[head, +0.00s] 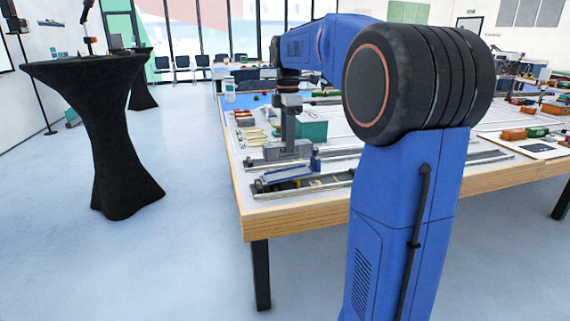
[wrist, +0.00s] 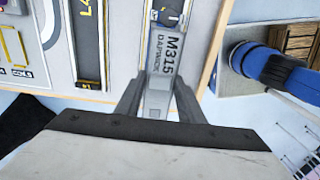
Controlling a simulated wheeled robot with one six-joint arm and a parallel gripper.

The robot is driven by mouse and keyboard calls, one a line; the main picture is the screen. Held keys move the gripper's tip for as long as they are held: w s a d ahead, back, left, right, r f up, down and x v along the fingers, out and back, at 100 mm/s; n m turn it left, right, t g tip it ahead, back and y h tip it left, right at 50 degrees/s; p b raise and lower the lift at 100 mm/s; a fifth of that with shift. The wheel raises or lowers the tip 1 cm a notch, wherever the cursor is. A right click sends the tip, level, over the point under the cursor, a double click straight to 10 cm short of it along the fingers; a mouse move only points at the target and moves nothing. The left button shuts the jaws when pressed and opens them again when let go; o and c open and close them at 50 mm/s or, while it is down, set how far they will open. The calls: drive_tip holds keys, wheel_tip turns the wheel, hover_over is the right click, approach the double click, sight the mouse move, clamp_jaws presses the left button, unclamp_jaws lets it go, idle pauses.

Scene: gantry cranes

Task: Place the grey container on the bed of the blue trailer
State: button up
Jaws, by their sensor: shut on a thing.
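My gripper (head: 288,136) points down over the near left part of the table, shut on the grey container (head: 284,151). In the wrist view my gripper (wrist: 158,92) has one finger on each side of the grey container (wrist: 160,68), which bears the lettering M315. The blue trailer (head: 287,173) is on the table close in front of the container in the head view. A small blue vehicle part (wrist: 169,18) shows just beyond the container's end in the wrist view; I cannot tell whether it is the trailer. Whether the container touches anything below is unclear.
The wooden-edged table (head: 300,217) carries rails (head: 470,159) and a green box (head: 313,130) behind the container. Several small coloured items lie farther back on the left. A black-draped standing table (head: 120,130) is apart on the left. My arm hides the table's middle.

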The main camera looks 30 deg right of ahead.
sight(288, 156)
drive_tip(key=shift+f, duration=3)
drive_tip(key=o, duration=1.1)
wheel_tip(288, 156, up, 12)
drive_tip(key=s+a+f+m+t, duration=0.1)
drive_tip(key=s+a+f+m, duration=0.4)
drive_tip(key=s, duration=0.5)
drive_tip(key=s+a+f+m+t, duration=0.2)
drive_tip(key=s+a+f+m, duration=0.3)
drive_tip(key=s+f, duration=0.5)
drive_tip(key=s+a+f+m+t, duration=0.1)
drive_tip(key=s+a+f+m, duration=0.3)
drive_tip(key=s+f, duration=0.4)
drive_tip(key=shift+s+a+m+t, duration=0.4)
drive_tip(key=shift+s+a, duration=0.5)
drive_tip(key=shift+s, duration=0.25)
